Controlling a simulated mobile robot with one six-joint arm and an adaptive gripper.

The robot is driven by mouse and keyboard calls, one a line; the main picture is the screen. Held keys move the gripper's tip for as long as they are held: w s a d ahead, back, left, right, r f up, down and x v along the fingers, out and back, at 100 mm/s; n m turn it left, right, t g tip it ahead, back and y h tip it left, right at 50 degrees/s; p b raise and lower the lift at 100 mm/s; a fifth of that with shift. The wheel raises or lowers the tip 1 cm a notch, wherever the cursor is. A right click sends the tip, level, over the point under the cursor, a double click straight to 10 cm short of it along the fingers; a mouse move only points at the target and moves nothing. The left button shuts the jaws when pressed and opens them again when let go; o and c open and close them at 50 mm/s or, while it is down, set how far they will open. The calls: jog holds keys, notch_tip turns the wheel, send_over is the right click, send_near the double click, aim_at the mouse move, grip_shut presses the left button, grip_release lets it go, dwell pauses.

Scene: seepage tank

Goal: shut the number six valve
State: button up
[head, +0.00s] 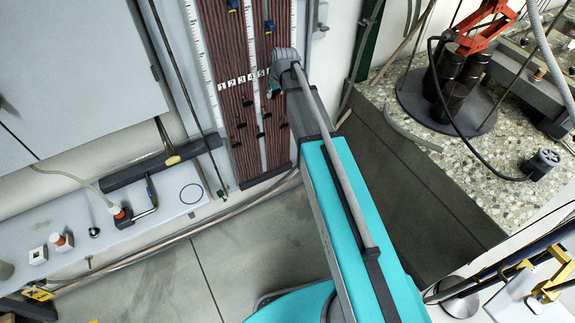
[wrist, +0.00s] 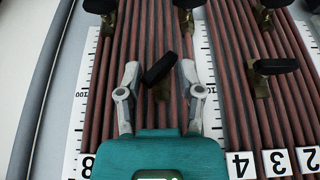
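In the wrist view a black valve handle (wrist: 160,68) on a brass body sits between the fingers of my gripper (wrist: 159,72). The handle is tilted, its right end higher and close to the right finger. I cannot tell whether they touch. The fingers are apart, one on each side. The gripper body hides the labels between 8 (wrist: 88,165) and 4 (wrist: 240,165), so the valve's own number does not show. In the head view my gripper (head: 273,88) is at the striped tube panel (head: 236,125), right of the number labels (head: 235,79); its fingers are hard to make out.
Other black valve handles stand close by in the wrist view, one to the right (wrist: 275,66) and several along the top (wrist: 188,3). A grey cabinet (head: 80,60) hangs left of the panel. A pebbled tank ledge (head: 460,160) is at right. The floor (head: 170,270) below is clear.

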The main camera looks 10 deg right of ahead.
jog(key=shift+p+v, duration=5.8)
jog(key=shift+v, duration=0.85)
jog(key=s+f+b, duration=0.4)
jog(key=f+b, duration=0.7)
jog(key=s+f+m+g+b, duration=0.1)
jog(key=s+f+b, duration=0.3)
jog(key=f+b, duration=0.7)
jog(key=s+a+f+g+b, duration=0.1)
jog(key=s+f+b, duration=0.3)
jog(key=f+b, duration=0.7)
jog(key=shift+f+m+h, duration=0.3)
jog(key=shift+f, duration=0.4)
jog(key=shift+s, duration=0.1)
jog(key=s+m+g, duration=0.1)
jog(key=s+g, duration=0.1)
jog(key=s, duration=0.8)
notch_tip(320, 180, up, 32)
jog(key=p, duration=3.2)
jog(key=shift+a+h, duration=0.2)
jog(key=shift+h, duration=0.1)
